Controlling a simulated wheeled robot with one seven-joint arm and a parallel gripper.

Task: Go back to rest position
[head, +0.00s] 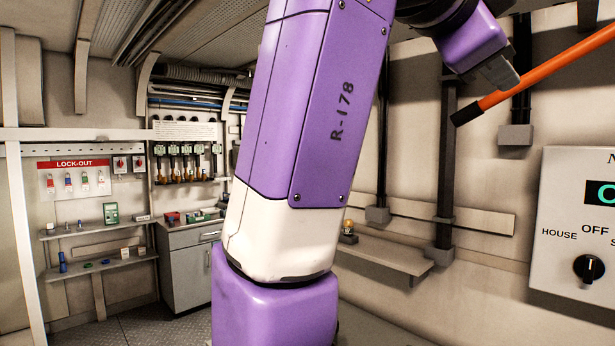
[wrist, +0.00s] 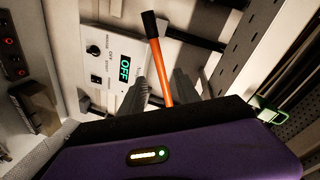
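My gripper (wrist: 161,78) shows in the wrist view as two dark grey fingers standing apart, with a gap between them. An orange bar with a black end (wrist: 159,62) runs up through that gap in the picture. I cannot tell whether the bar lies between the fingers or beyond them, or whether either finger touches it. In the head view, my gripper is at the upper right, with its grey finger part close to the orange bar (head: 550,70). The bar's far end runs out of that picture. My arm is raised and fills the middle of the head view.
A grey control box (head: 580,258) with a black knob and a green display is on the right wall; the wrist view's display reads OFF. A wall shelf (head: 385,255) is behind my arm. A lock-out board (head: 75,177), small shelves and a cabinet (head: 192,262) stand left.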

